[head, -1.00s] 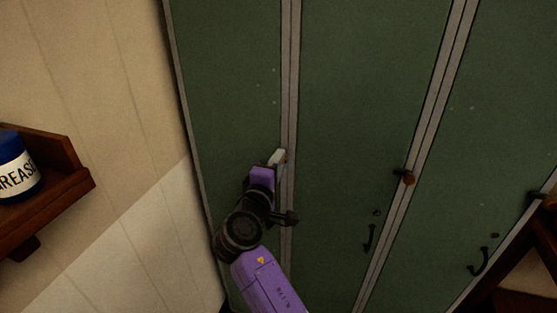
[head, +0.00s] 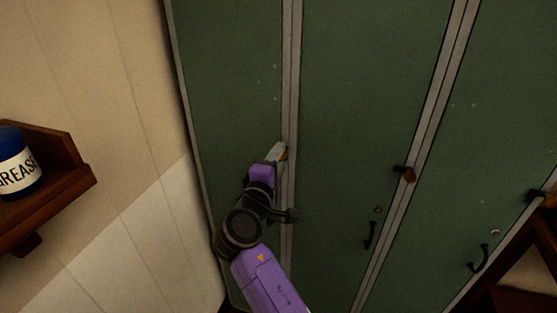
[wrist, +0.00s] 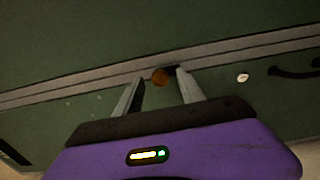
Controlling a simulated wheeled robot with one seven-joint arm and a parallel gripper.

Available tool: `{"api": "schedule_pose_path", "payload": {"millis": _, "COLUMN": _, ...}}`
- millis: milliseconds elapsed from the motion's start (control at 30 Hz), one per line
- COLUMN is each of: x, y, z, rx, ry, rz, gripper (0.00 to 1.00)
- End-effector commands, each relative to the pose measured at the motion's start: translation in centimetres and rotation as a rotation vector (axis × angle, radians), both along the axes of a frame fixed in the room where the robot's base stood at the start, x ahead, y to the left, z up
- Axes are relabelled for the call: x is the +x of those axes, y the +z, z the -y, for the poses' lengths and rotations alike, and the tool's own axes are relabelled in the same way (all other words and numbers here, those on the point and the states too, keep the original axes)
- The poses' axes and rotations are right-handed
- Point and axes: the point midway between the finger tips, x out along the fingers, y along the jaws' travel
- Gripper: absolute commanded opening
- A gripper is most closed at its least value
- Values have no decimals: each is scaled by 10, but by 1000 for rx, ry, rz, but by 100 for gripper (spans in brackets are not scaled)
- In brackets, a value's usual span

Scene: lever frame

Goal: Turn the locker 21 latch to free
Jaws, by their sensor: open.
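The latch at the left locker door has a round orange-brown knob (wrist: 160,77) and a dark part behind it at the grey frame strip. My gripper (wrist: 158,92) is open, with one finger on each side of the knob in the wrist view; I cannot tell whether either finger touches it. In the head view my gripper (head: 276,153) is at the seam between the left and middle doors and hides most of this latch (head: 285,155). No locker number is readable.
Other latches with brown knobs sit at the middle door (head: 408,175) and at the far right (head: 546,199). Dark hooked handles stick out from the middle door (head: 370,236) and right door (head: 480,260). A wooden shelf (head: 70,187) with a grease jar (head: 17,165) is at left.

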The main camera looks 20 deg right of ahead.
Motion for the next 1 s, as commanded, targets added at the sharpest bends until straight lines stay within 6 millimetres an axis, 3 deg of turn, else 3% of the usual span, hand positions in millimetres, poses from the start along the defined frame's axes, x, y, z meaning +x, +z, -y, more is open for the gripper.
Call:
{"api": "schedule_pose_path", "payload": {"millis": 500, "x": -56, "y": -2, "z": -43, "rx": -1, "ry": 5, "rz": -1, "gripper": 46}}
{"api": "schedule_pose_path", "payload": {"millis": 1000, "x": -57, "y": 2, "z": -50, "rx": 17, "ry": 27, "rz": 27, "gripper": 46}}
